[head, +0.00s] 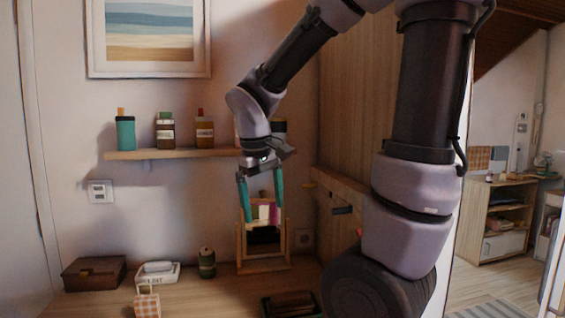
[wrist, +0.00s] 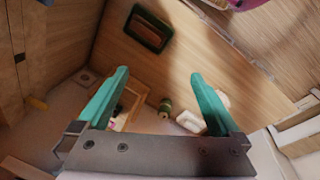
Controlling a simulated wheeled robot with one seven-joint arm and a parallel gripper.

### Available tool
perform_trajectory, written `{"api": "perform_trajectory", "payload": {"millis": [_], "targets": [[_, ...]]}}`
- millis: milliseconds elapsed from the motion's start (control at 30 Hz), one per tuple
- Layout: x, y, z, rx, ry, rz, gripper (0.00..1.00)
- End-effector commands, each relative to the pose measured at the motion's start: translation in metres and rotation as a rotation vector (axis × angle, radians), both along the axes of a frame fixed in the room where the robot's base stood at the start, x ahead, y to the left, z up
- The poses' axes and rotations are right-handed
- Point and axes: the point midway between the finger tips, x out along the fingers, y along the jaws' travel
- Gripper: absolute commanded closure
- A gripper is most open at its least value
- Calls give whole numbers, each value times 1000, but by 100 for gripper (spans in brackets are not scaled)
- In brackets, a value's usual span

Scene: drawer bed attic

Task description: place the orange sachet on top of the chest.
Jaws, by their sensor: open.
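My gripper (head: 261,192) is open, with its two teal fingers pointing down in front of the wall and above the wooden desk. In the wrist view my gripper (wrist: 159,77) has nothing between its fingers. A dark brown box with a lid (head: 95,273), which looks like the chest, stands at the back left of the desk, well left of my gripper. Its top looks bare. I cannot pick out the orange sachet for certain in either view. The chest is not clearly seen in the wrist view.
A wooden framed stand (head: 286,250) is just below my gripper. A green jar (head: 207,263), a white dish (head: 158,274), an orange-and-white checked item (head: 147,305) and a dark green tray (head: 266,306) are on the desk. A wall shelf (head: 170,154) holds several jars.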

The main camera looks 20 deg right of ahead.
Motion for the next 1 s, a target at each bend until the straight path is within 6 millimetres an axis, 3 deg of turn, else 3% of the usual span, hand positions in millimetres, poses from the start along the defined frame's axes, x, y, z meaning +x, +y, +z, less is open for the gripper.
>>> {"api": "perform_trajectory", "payload": {"millis": [200, 433, 600, 1000], "targets": [[-28, -18, 54, 297, -225, -317, 0], [-48, -23, 92, 499, -412, -520, 0], [-53, -24, 101, 550, -460, -568, 0], [-53, -24, 101, 551, -460, -569, 0]]}}
